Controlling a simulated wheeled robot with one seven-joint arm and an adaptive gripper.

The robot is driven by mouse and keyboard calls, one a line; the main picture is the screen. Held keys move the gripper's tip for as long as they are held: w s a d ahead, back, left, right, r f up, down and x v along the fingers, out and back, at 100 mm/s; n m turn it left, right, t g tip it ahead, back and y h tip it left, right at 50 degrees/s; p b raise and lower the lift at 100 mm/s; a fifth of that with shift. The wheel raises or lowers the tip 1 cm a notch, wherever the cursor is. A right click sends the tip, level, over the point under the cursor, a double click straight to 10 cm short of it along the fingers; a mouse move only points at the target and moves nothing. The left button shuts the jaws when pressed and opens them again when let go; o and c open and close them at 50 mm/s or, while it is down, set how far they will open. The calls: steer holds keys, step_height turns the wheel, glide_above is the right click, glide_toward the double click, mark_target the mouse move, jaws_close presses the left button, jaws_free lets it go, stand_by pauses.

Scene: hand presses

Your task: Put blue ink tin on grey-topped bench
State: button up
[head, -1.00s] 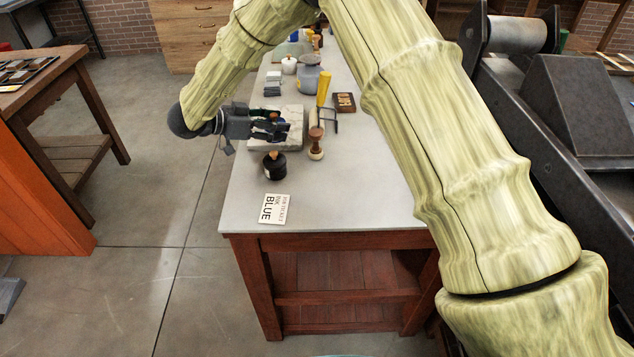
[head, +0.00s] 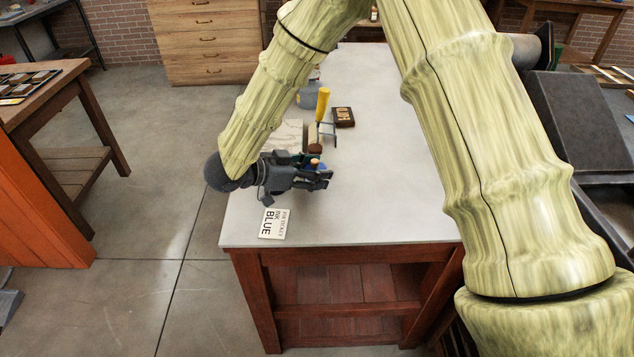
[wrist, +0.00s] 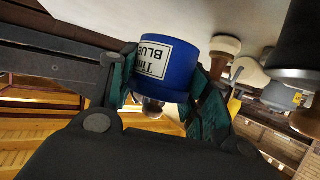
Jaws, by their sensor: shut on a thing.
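The blue ink tin (wrist: 168,68) shows in the wrist view, with a white label reading BLUE upside down. My gripper (wrist: 167,88) is shut on its sides with green-padded fingers. In the head view my gripper (head: 312,176) is over the near left part of the grey-topped bench (head: 390,200), and its fingers mostly hide the tin. I cannot tell whether the tin touches the bench top. A white card (head: 274,224) marked BLUE lies near the bench's front left corner, just nearer than my gripper.
A yellow-handled tool (head: 323,103), a dark brown block (head: 344,117) and a grey jar (head: 308,96) stand farther back. A dark jar (wrist: 300,45) and a wooden-handled stamp (wrist: 224,46) are close to the tin. The bench's right and front right are clear.

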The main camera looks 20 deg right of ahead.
steer(key=shift+s+d, duration=0.15)
steer(key=shift+s, duration=0.1)
steer(key=shift+s+f, duration=0.2)
steer(key=shift+f, duration=0.15)
steer(key=shift+w+f, duration=0.1)
steer(key=shift+f, duration=1.3)
steer(key=o, duration=0.9)
steer(key=shift+f, duration=0.15)
steer(key=v, duration=1.2)
steer(key=shift+b, duration=0.3)
